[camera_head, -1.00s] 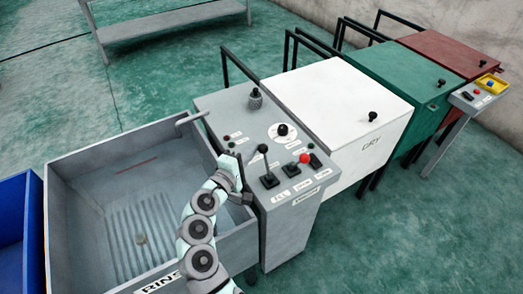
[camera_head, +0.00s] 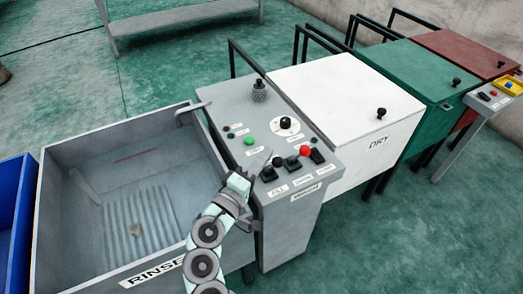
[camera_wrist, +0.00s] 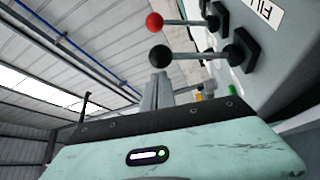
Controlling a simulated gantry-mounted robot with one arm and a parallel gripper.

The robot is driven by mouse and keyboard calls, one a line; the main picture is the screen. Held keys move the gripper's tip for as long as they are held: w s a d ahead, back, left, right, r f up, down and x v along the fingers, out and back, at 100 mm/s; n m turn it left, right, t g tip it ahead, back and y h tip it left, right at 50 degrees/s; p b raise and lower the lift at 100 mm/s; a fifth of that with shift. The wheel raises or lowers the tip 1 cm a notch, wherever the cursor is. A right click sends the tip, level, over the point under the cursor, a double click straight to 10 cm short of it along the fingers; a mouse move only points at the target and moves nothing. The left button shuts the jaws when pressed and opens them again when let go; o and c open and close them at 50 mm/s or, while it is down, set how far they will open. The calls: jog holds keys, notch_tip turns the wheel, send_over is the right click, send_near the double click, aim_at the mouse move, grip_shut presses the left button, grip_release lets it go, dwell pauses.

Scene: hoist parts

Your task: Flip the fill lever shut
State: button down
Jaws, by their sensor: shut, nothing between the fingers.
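The fill lever has a black knob (camera_head: 277,161) and sits behind the FILL label (camera_head: 278,192) on the grey control panel.
The red knob (camera_head: 304,150) and another black lever (camera_head: 317,155) stand close to the right. A green light (camera_head: 249,140) and a dial (camera_head: 286,123) are behind. The grey rinse tub (camera_head: 120,132) is left; the white DRY box (camera_head: 345,95) is right.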

jog(key=shift+s+d+f, duration=0.15)
jog(key=shift+s+d, duration=0.05)
jog(key=shift+s, duration=0.2)
dwell(0.4)
jog(key=w+a+r+p, duration=0.2)
jog(key=a, duration=0.2)
jog(key=f+p+v, duration=0.1)
jog(key=v, duration=0.7)
jog(key=shift+f, duration=0.4)
jog(key=shift+s+d, duration=0.1)
jog(key=shift+s, duration=0.05)
